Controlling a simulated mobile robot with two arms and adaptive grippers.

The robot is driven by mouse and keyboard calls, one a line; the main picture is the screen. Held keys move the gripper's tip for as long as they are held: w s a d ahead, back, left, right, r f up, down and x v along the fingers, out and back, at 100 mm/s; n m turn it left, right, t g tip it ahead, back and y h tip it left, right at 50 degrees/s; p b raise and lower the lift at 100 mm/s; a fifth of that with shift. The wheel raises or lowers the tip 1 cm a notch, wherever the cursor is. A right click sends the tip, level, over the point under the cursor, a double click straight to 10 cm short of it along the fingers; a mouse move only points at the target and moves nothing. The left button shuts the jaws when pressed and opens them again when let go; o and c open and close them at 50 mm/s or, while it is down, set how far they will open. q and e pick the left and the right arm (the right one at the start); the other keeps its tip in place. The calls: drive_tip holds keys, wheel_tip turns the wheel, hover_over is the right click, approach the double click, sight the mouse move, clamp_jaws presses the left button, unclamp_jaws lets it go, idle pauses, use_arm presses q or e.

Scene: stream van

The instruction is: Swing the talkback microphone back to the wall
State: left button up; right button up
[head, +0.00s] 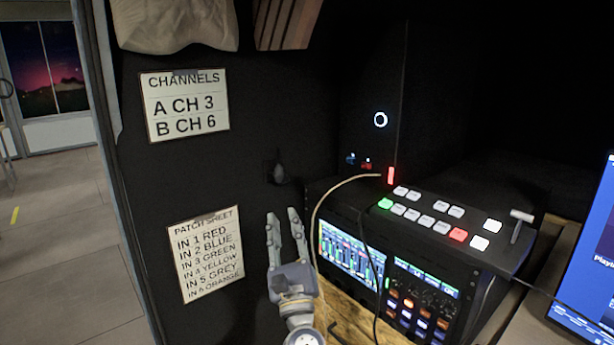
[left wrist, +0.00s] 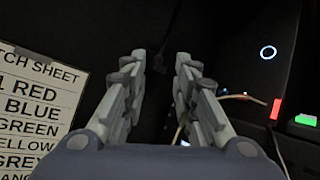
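A small dark fitting (head: 278,172) sticks out from the black wall, above and beyond my left gripper (head: 283,213). It may be the talkback microphone or its mount; it is too dark to tell. My left gripper points up and forward, its two fingers apart with nothing visible between them. In the left wrist view, the open fingers (left wrist: 160,58) frame dark wall, with a faint dark shape near the tips. No clearly recognisable microphone shows. My right gripper is out of view.
A rack unit with screens (head: 352,252) and a switcher panel (head: 440,217) stands right of my left gripper. A tan cable (head: 322,205) and a black cable (head: 366,255) hang close by. A channels sign (head: 187,130) and a patch sheet (head: 208,285) are on the wall.

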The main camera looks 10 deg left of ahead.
sight(279, 156)
use_arm(q)
wheel_tip(279, 156, up, 7)
drive_tip(key=s+d+t+y, duration=0.1)
drive_tip(key=s+d+y, duration=0.1)
drive_tip(key=s+y, duration=0.1)
drive_tip(key=p+x, duration=0.4)
drive_tip(key=x, duration=0.5)
drive_tip(key=shift+w+a+r, duration=0.1)
drive_tip(key=shift+w+a, duration=0.2)
drive_tip(key=shift+w, duration=0.1)
drive_tip(key=shift+w+a+r, duration=0.2)
drive_tip(key=shift+w, duration=0.15)
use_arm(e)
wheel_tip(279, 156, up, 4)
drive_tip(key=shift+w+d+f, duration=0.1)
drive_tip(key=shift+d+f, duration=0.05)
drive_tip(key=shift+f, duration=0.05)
use_arm(q)
clamp_jaws()
